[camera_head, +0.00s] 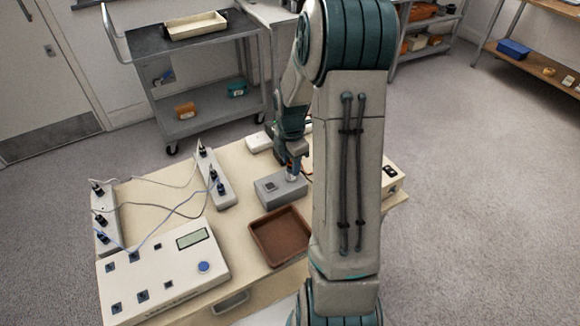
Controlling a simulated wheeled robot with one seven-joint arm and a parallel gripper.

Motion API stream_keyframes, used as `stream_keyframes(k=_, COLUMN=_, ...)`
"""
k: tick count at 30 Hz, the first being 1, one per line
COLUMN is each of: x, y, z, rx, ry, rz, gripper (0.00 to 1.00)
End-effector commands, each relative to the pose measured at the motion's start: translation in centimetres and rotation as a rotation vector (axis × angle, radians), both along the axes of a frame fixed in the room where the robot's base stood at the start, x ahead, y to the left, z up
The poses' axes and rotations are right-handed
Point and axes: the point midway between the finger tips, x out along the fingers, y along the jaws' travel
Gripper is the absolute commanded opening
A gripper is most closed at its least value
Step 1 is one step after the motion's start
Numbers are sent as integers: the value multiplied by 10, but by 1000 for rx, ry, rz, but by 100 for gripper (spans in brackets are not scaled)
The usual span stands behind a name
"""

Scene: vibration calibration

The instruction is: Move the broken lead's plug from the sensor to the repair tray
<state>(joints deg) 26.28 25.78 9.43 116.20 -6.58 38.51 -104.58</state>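My gripper (293,172) points down over the right end of a small grey box (268,194) on the table. Its fingertips are small and partly hidden, so I cannot tell if it is open or holds a plug. A brown, empty open tray (257,238) lies in front of the grey box, apart from it. Dark plugs stand on a left pale strip (104,228) and a middle pale strip (206,166). White, dark and blue leads run between these strips. I cannot tell which lead is broken or which unit is the sensor.
A white console (178,268) with a display, blue button and sockets fills the table's (142,190) front left. Another pale unit (392,178) with dark sockets is partly behind my arm. A grey cart (190,90) carries a cream tray (196,27) behind. Shelves stand at the back right.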

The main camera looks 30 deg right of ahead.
Motion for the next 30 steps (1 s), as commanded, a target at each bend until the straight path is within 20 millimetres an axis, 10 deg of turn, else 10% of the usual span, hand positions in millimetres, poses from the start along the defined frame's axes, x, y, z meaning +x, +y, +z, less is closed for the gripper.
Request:
stream_keyframes(k=7, x=0, y=0, z=0, rx=0, ry=0, rz=0, gripper=39)
stream_keyframes(k=12, x=0, y=0, z=0, rx=0, ry=0, rz=0, gripper=0)
stream_keyframes(k=30, x=0, y=0, z=1, rx=1, ry=0, rz=169, gripper=0)
